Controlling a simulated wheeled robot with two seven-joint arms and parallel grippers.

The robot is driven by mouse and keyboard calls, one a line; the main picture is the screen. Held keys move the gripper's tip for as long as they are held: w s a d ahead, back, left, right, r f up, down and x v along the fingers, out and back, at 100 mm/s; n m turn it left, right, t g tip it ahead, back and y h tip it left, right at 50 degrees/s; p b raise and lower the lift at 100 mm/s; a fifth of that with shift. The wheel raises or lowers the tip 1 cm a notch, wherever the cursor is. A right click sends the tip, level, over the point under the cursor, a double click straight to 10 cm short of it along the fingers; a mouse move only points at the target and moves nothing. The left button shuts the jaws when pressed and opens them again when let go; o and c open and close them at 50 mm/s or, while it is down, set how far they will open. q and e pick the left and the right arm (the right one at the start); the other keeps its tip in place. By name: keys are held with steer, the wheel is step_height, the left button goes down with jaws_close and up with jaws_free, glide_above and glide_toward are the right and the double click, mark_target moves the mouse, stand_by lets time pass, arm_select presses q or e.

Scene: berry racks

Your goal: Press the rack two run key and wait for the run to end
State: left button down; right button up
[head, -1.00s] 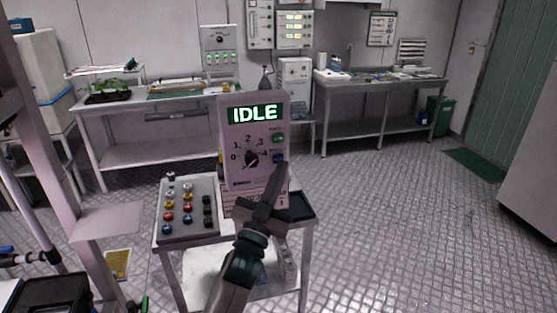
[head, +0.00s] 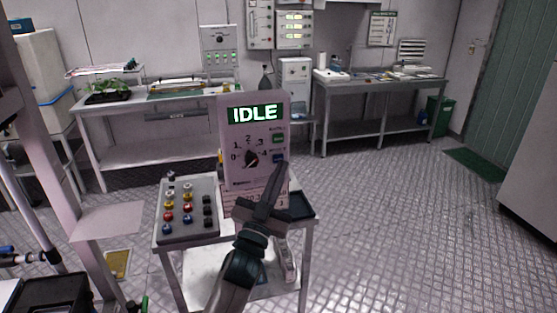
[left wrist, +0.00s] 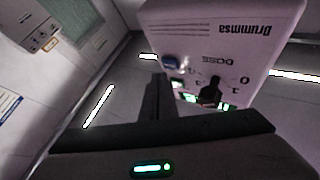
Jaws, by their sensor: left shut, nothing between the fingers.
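A pale control box (head: 235,145) stands upright on a small trolley, its screen (head: 254,113) reading IDLE. Its face has a black dial (head: 251,159) numbered 0 to 4, a green key (head: 279,138) and a blue key (head: 279,158) below it. The small key labels are not readable. My left gripper (head: 281,168) is shut and empty, its tips at the blue key's lower edge; contact cannot be told. In the left wrist view the box (left wrist: 225,30) appears upside down, with the blue key (left wrist: 171,62) just beyond my fingers (left wrist: 158,85). My right gripper is not in view.
A panel of coloured knobs (head: 187,185) sits left of the box on the trolley. A dark tray (head: 299,207) lies at its right. A bench with plants (head: 106,90) and another bench (head: 380,76) stand behind. The floor at right is clear.

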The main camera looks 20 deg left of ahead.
arm_select(q)
steer(key=shift+w+a, duration=0.5)
steer(key=shift+w, duration=0.25)
stand_by(1.5)
steer(key=shift+s, duration=0.1)
steer(key=shift+s+d, duration=0.5)
steer(key=shift+s, duration=0.15)
steer(key=shift+p, duration=0.3)
steer(key=shift+s+d+p, duration=0.25)
steer(key=shift+s+d, duration=0.45)
steer(key=shift+s, duration=0.35)
steer(key=shift+s+d+p, duration=0.25)
steer(key=shift+s+d, duration=0.45)
steer(key=shift+s, duration=0.35)
steer(key=shift+f, duration=0.1)
